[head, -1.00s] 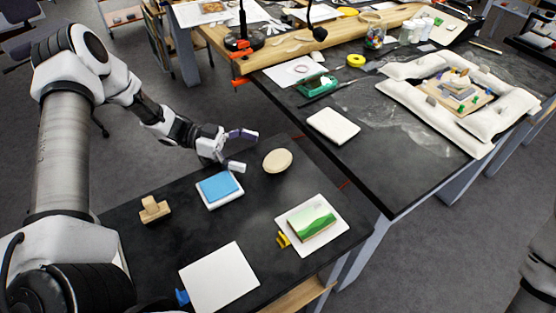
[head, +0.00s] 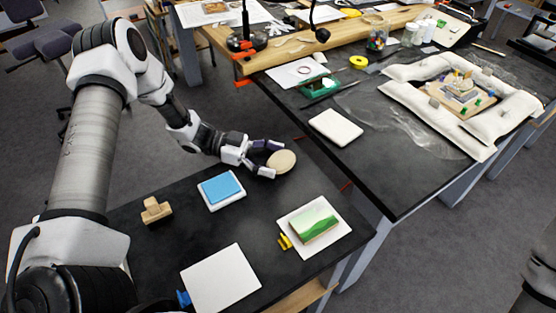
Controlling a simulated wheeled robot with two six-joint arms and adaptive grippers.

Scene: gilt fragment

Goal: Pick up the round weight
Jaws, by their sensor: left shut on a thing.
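The round weight (head: 283,161) is a beige disc at the far edge of the near black table. My left gripper (head: 271,158) reaches it from the left, with one finger behind it and one in front. The gripper is shut on its left side. I cannot tell whether the weight is clear of the table top. Only a part of my right arm shows at the right edge, and its gripper is out of view.
A blue pad on a white tile (head: 213,204), a wooden block (head: 156,211), a white sheet (head: 220,279) and a green-painted piece on a white tile (head: 337,234) share the near table (head: 262,222). A white pad (head: 336,127) lies on the adjoining table.

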